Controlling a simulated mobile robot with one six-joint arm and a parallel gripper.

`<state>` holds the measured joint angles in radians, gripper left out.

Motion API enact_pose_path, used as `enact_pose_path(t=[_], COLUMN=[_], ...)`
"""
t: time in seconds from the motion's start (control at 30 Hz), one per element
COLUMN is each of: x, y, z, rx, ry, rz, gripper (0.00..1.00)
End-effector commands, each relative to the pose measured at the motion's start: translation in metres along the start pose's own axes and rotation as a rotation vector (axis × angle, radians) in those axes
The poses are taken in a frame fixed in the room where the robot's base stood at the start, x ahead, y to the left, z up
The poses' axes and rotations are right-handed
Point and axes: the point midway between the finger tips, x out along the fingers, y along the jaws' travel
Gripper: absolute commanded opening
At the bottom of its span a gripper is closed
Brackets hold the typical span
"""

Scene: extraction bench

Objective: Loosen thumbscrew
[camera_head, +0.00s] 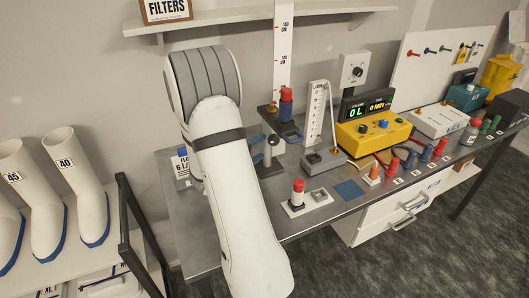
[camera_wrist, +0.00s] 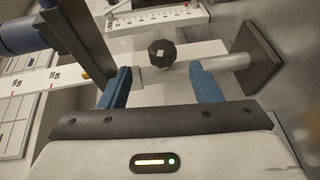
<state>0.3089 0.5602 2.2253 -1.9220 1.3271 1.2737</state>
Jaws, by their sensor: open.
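The thumbscrew (camera_wrist: 162,53) is a dark, lobed knob with a pale square at its centre, in the upper middle of the wrist view. It sits beside a light metal post (camera_wrist: 228,63) that ends at a dark base plate (camera_wrist: 258,55) on the right. My gripper (camera_wrist: 160,69) is open, with blue fingers. The knob shows between and just beyond the fingertips, and I see no contact with it. In the head view, a small stand with a dark base (camera_head: 271,169) is just right of my arm.
A white upright scale (camera_head: 319,115) and a red-topped blue device (camera_head: 286,105) stand near the stand. A yellow console (camera_head: 374,134) is farther right. A red-capped white piece (camera_head: 298,192) is in front. Small coloured parts line the bench's front edge. A shelf (camera_head: 270,16) hangs above.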

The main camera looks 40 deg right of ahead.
Motion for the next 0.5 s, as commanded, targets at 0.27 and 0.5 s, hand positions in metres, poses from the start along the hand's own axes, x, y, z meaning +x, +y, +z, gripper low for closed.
enact_pose_path(t=[0.27,0.5], x=[0.0001,-0.0032], y=[-0.0095,-0.0110], z=[-0.0024,-0.0034], rx=[-0.059,-0.109], ry=[0.026,0.039], rz=[0.113,0.212], gripper=[0.57,0.57])
